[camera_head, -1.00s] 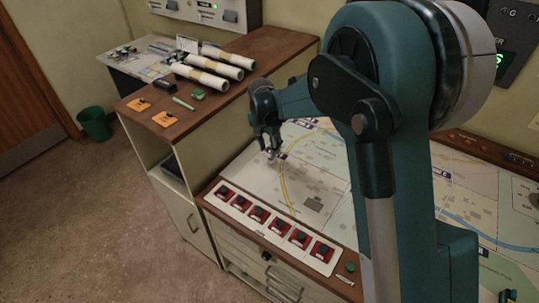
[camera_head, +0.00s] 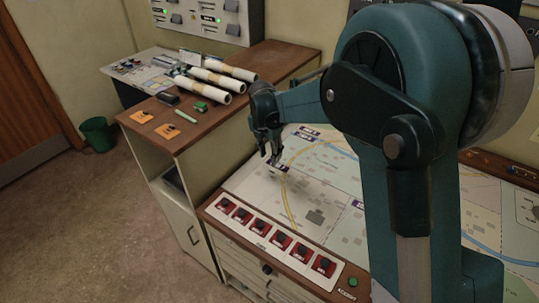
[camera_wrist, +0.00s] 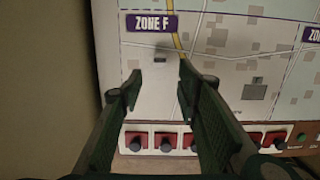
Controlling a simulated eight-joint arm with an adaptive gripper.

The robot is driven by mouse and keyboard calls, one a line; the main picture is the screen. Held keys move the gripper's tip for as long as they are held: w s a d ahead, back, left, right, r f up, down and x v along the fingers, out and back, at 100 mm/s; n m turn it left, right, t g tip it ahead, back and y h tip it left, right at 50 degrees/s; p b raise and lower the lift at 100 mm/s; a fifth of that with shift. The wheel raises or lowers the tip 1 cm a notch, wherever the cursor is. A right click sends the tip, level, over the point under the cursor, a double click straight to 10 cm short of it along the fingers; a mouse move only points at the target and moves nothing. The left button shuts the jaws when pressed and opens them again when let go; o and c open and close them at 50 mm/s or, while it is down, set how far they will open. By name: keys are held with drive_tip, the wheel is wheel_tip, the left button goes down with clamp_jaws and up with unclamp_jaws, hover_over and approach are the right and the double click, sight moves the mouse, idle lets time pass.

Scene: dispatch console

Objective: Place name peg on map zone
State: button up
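My gripper (camera_head: 273,162) hangs over the left part of the map (camera_head: 330,180). The purple ZONE F label (camera_wrist: 151,24) lies beyond the fingertips. A small dark rectangle (camera_wrist: 160,60) shows on the map between the tips; I cannot tell whether it is printed or a peg. Several red squares with black knobs (camera_head: 260,226) stand in a row along the front edge, also in the wrist view (camera_wrist: 166,141). I cannot tell which thing is the name peg.
A wooden cabinet (camera_head: 215,125) at the left carries rolled papers (camera_head: 218,79), orange cards (camera_head: 167,131), a green pen (camera_head: 187,116) and a small green item (camera_head: 200,106). A green button (camera_head: 352,282) sits at the front. My arm hides much of the map's right part.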

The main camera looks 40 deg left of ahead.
idle(0.4)
drive_tip(key=w+d+r+m, duration=0.2)
drive_tip(key=d+r+m, duration=0.3)
drive_tip(key=d, duration=0.5)
drive_tip(key=w+d+r+m, duration=0.2)
drive_tip(key=d+r+m, duration=0.1)
drive_tip(key=d+r, duration=0.55)
drive_tip(key=s+d+r+m+t, duration=0.1)
drive_tip(key=d+r+m, duration=0.15)
drive_tip(key=d, duration=0.45)
drive_tip(key=s+d+r+m+y, duration=0.1)
drive_tip(key=s+d+r+m, duration=0.15)
drive_tip(key=d, duration=0.55)
drive_tip(key=s+d+r+m+t, duration=0.1)
drive_tip(key=d+r+m, duration=0.1)
drive_tip(key=d+m, duration=0.35)
drive_tip(key=s+d+r+m+t, duration=0.1)
drive_tip(key=s+d+m, duration=0.3)
drive_tip(key=d, duration=0.5)
drive_tip(key=s+d+r+m+t, duration=0.1)
drive_tip(key=s+d+m, duration=0.3)
drive_tip(key=d, duration=0.5)
drive_tip(key=s+d+f+m+t+h, duration=0.1)
drive_tip(key=s+d+f+m, duration=0.3)
drive_tip(key=s+d+m, duration=0.5)
drive_tip(key=s+d, duration=0.3)
drive_tip(key=s, duration=0.1)
drive_tip(key=shift+s+d, duration=0.2)
drive_tip(key=shift+d, duration=0.05)
